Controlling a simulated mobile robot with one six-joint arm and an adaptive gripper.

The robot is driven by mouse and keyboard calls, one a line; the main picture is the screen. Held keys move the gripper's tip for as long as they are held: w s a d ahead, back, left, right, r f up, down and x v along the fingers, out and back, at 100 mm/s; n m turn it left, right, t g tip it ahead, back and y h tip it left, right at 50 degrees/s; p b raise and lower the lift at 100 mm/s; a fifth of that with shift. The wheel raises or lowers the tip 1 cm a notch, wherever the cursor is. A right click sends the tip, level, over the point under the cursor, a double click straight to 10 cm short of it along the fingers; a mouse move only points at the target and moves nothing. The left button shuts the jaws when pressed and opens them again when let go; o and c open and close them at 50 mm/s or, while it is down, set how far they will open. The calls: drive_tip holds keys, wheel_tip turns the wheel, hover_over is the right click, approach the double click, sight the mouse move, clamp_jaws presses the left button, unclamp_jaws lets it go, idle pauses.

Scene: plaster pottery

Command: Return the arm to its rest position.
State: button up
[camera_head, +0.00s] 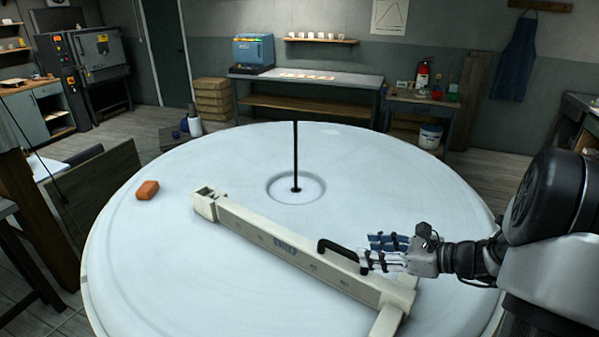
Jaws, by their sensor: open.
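My gripper (383,253) is at the right end of the long cream beam (285,243), beside the beam's black handle (340,251). Its fingers are open and point left. From this view I cannot tell whether they touch the handle. My arm (540,215) reaches in from the right edge over the table. The beam lies slantwise across the round white table (215,180), with blue lettering on its side and a square hollow end at the left.
A thin black rod (296,155) stands upright at the table's centre. An orange block (147,190) lies on the left of the table. The table's back is clear. A workbench (305,78) stands behind, and a dark board (105,185) leans at left.

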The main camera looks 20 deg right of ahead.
drive_tip(key=s+a+r+n+g+h, duration=0.1)
drive_tip(key=s+a+r+n+g, duration=0.25)
drive_tip(key=s+a+n, duration=0.45)
drive_tip(key=s+a+r+n+g, duration=0.3)
drive_tip(key=a+n+g, duration=0.15)
drive_tip(key=a, duration=0.45)
drive_tip(key=s+r+n+t+h, duration=0.2)
drive_tip(key=s+n+h, duration=0.5)
drive_tip(key=s+n, duration=0.6)
drive_tip(key=shift+a+r+n+t+h, duration=0.25)
drive_tip(key=shift+r+n, duration=0.25)
drive_tip(key=shift+n, duration=0.75)
